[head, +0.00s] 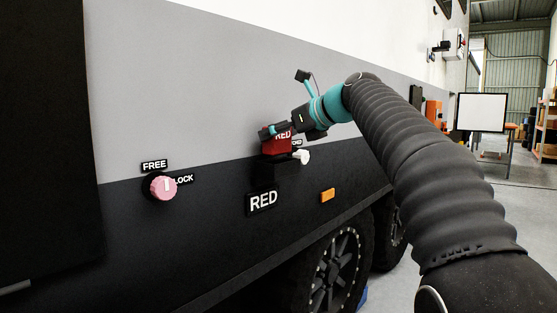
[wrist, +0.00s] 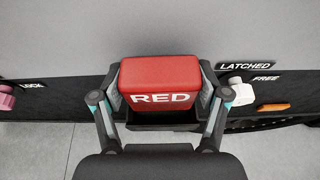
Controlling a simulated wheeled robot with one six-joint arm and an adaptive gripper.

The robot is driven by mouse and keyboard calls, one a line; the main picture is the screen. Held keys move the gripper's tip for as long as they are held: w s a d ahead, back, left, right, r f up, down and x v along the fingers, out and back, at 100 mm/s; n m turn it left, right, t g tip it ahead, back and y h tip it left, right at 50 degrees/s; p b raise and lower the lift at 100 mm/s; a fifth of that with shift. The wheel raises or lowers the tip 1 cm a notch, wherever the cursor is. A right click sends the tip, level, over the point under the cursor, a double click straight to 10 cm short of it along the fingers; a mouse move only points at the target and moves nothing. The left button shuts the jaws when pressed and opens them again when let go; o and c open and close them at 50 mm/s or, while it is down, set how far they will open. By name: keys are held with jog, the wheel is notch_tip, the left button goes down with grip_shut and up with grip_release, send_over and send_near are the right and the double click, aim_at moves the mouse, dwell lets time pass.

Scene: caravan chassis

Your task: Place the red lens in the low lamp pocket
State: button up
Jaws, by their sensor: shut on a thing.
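The red lens (wrist: 160,84), a red block marked "RED", is held between the two fingers of my gripper (wrist: 160,108) in the wrist view. In the head view the lens (head: 278,146) is partly covered by my gripper (head: 283,132). The low lamp pocket (head: 280,172) is a dark box on the caravan's side, above a "RED" label (head: 263,202). In the wrist view the pocket (wrist: 160,122) shows as a dark rim just below the lens. The lens is at the pocket's top; I cannot tell whether its lower part is inside.
A white latch knob (head: 302,157) sits right of the pocket, near "LATCHED" (wrist: 243,66) and "FREE" labels. A pink knob (head: 162,187) with "FREE" and "LOCK" labels is at left. An orange marker (head: 328,195) and a wheel (head: 335,273) are lower right.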

aim_at(283, 149)
jog(key=shift+f+b, duration=0.85)
jog(key=shift+f, duration=1.25)
jog(key=shift+f, duration=0.15)
jog(key=o, duration=1.2)
jog(key=shift+c, duration=0.2)
jog(key=v, duration=1.2)
jog(key=shift+r+p, duration=0.25)
jog(key=shift+p, duration=0.1)
